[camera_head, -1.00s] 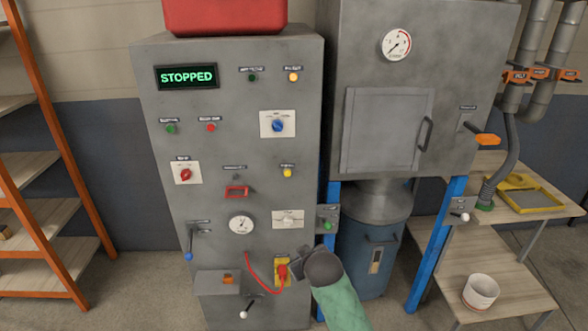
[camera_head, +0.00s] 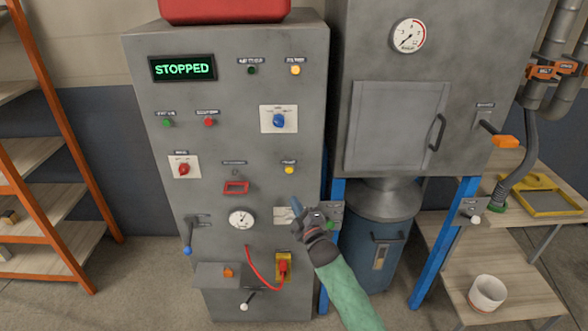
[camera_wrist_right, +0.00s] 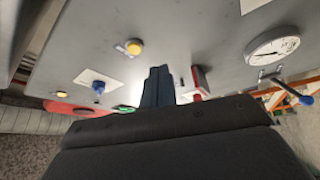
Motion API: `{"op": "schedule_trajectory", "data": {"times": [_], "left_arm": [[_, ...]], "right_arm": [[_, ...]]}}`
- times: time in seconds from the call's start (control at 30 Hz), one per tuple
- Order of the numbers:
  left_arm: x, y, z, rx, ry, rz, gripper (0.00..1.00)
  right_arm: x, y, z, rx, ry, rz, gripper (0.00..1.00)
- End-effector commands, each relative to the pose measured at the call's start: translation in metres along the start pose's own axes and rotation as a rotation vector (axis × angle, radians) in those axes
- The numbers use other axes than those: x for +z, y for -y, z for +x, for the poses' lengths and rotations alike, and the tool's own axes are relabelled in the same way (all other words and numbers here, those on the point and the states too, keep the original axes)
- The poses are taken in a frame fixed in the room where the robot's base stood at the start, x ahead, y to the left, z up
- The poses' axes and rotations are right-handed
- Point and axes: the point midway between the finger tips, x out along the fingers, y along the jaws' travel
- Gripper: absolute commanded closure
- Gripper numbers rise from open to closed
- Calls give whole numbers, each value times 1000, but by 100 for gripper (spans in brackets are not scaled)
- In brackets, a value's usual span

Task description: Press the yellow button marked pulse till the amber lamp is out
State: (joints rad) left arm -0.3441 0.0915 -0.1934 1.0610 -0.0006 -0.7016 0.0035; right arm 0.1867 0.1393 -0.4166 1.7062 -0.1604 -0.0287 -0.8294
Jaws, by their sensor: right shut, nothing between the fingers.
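The yellow button (camera_head: 289,170) is on the right side of the grey cabinet front, under a small label too small to read surely. It also shows in the right wrist view (camera_wrist_right: 134,47). The amber lamp (camera_head: 295,70) is at the cabinet's top right and looks bright; it also shows in the right wrist view (camera_wrist_right: 62,94). My right gripper (camera_head: 296,204) is shut and empty, its tip below the button and apart from it, in front of a white switch plate (camera_head: 281,214) that it partly hides. Its fingers show in the right wrist view (camera_wrist_right: 158,86). My left gripper is out of view.
A blue knob (camera_head: 278,121) is above the button, and a red-framed part (camera_head: 236,187) and a dial (camera_head: 241,219) are to its left. A display (camera_head: 183,68) reads STOPPED. A red cable (camera_head: 258,272) loops to a yellow plate below.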

Motion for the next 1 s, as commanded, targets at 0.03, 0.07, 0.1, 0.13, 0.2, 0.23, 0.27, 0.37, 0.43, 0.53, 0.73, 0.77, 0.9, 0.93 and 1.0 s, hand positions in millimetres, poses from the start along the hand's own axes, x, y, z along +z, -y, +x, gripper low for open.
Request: {"op": "schedule_trajectory", "data": {"times": [0.03, 0.07, 0.1, 0.13, 0.2, 0.23, 0.27, 0.37, 0.43, 0.53, 0.73, 0.77, 0.9, 0.93, 1.0], "left_arm": [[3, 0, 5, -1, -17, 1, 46], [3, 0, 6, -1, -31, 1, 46], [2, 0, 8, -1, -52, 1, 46], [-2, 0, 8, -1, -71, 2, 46], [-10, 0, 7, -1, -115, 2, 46], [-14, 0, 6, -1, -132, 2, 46], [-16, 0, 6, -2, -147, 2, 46], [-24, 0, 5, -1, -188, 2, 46], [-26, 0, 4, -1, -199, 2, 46], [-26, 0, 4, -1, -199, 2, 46], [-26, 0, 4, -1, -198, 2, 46], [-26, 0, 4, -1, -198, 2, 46], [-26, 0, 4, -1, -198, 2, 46], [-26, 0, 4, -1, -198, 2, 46], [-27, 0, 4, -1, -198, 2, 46]], "right_arm": [[-4, -3, 0, 35, -33, -45, 100], [-8, -6, -1, 61, -55, -75, 100], [-12, -11, -2, 95, -82, -115, 100], [-17, -15, -3, 123, -102, -145, 100], [-27, -26, -6, 186, -145, -212, 100], [-30, -30, -7, 211, -160, -238, 100], [-34, -33, -8, 235, -173, -264, 100], [-42, -42, -13, 301, -202, -343, 100], [-45, -45, -14, 323, -208, -382, 100], [-45, -45, -14, 326, -202, -416, 100], [-45, -45, -14, 326, -199, -428, 100], [-45, -45, -14, 326, -199, -427, 100], [-44, -45, -14, 326, -199, -427, 100], [-44, -45, -14, 326, -199, -427, 100], [-44, -44, -12, 326, -199, -427, 100]]}}
